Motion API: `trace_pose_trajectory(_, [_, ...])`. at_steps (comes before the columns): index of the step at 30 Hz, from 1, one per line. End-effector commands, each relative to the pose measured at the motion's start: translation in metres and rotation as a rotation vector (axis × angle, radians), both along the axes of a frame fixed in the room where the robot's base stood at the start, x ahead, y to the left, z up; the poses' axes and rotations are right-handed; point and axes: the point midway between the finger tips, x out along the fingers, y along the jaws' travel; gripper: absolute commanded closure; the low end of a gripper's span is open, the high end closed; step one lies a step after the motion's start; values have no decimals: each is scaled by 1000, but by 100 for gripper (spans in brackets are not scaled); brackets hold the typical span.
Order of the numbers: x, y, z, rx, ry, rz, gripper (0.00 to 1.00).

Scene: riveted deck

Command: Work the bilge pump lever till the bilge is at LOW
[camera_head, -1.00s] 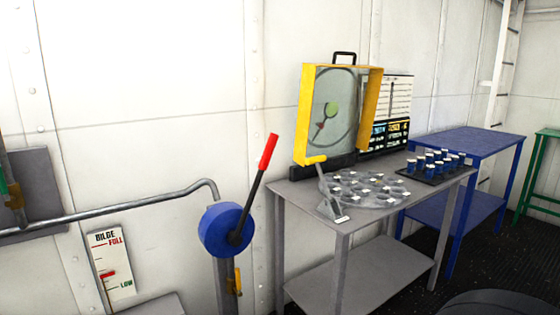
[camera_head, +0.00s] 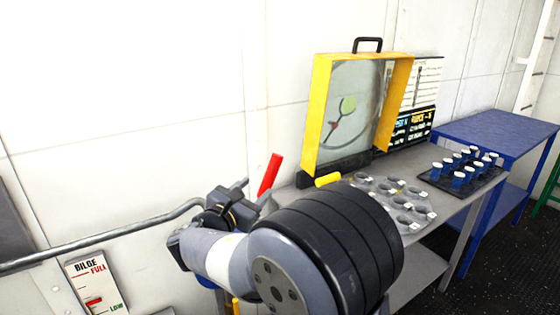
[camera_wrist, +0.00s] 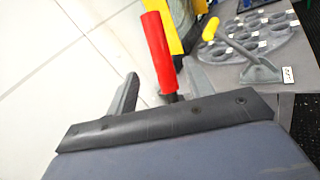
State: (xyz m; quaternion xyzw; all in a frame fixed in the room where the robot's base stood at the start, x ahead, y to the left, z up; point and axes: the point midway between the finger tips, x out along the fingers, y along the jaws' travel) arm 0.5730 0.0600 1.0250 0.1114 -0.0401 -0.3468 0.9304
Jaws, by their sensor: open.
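The bilge pump lever's red grip (camera_head: 269,174) stands tilted up to the right in the head view, and most of its blue hub is hidden behind my arm. My gripper (camera_head: 241,190) is beside the grip, just to its left. In the wrist view the red grip (camera_wrist: 159,52) rises between the two fingers of my gripper (camera_wrist: 160,90), which are open and apart from it. The bilge gauge (camera_head: 94,283) is on the wall at lower left. Its red pointer (camera_head: 94,301) is between FULL and LOW, nearer LOW.
A grey table (camera_head: 416,268) on the right bears a yellow-framed case (camera_head: 322,115), a round plate with holes (camera_head: 400,200) and a black tray of blue cups (camera_head: 459,178). A short yellow-handled lever (camera_wrist: 211,29) stands near the red grip. A pipe (camera_head: 110,236) runs along the wall.

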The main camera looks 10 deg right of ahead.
Motion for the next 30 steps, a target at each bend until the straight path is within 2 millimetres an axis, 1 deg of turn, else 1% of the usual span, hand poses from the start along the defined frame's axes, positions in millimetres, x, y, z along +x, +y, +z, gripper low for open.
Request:
trace_pose_trajectory(2, [5, -3, 1, -7, -2, 2, 51])
trace_pose_trajectory(5, [15, -13, 1, -5, -2, -2, 51])
trace_pose_trajectory(12, [50, -44, 0, -4, -1, -4, 51])
trace_pose_trajectory(18, [72, -63, 0, -2, -1, -1, 51])
trace_pose_trajectory(24, [81, -70, 0, -2, -1, 1, 51])
trace_pose_trajectory(30, [81, -70, 0, -2, -1, 1, 51])
